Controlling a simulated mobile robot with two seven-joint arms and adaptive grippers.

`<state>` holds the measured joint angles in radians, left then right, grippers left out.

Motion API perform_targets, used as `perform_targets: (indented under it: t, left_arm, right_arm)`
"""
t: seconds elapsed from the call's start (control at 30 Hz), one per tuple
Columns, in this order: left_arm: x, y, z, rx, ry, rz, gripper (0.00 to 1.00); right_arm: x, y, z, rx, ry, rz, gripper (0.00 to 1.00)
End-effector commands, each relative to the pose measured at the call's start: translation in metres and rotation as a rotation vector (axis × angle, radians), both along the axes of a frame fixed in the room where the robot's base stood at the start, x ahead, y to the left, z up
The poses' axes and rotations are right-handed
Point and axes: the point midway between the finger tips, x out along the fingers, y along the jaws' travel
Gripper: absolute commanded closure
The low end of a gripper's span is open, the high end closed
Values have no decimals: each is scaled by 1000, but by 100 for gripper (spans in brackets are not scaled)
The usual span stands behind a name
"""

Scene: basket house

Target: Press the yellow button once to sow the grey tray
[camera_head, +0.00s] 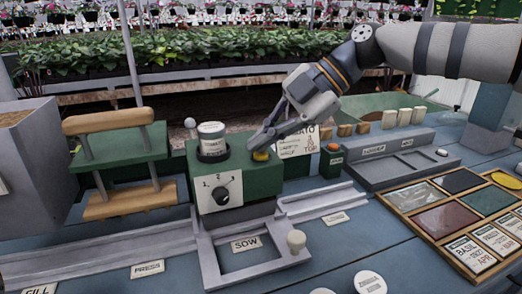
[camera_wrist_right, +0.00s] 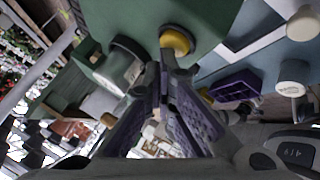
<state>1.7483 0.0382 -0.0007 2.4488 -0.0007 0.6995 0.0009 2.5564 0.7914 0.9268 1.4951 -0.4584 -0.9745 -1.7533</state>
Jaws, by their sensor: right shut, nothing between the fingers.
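The yellow button (camera_head: 261,155) sits on top of the green sowing machine (camera_head: 217,166), at its right side. It also shows in the right wrist view (camera_wrist_right: 177,40). My right gripper (camera_head: 254,146) reaches in from the right, shut and empty, with its fingertips right at the button. I cannot tell whether they touch it. A grey square frame (camera_head: 207,262) lies at the machine's foot, around the SOW label (camera_head: 246,243). I cannot tell whether this is the grey tray. My left gripper does not show in the head view.
A labelled jar (camera_head: 211,140) stands on the machine beside the button, above a numbered dial (camera_head: 222,196). A grey rail (camera_head: 100,250) runs along the bench. A green stand with wooden bars (camera_head: 119,160) is left; a seed-packet box (camera_head: 468,215) is right.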

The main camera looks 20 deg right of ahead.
Motion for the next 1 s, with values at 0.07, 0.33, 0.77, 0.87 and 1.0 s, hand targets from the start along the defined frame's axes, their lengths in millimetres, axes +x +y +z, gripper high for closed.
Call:
perform_targets:
  t: [0.07,0.33,0.77,0.87,1.0]
  left_arm:
    - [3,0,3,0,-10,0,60]
    - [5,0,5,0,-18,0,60]
    - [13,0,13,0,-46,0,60]
    - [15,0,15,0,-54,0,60]
    - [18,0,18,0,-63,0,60]
  right_arm:
    - [0,0,7,-1,-3,-1,100]
    - [0,0,15,-1,-2,0,100]
    - [-1,0,43,0,-7,0,100]
    - [0,0,53,-1,-8,-1,100]
    - [0,0,64,0,-6,-1,100]
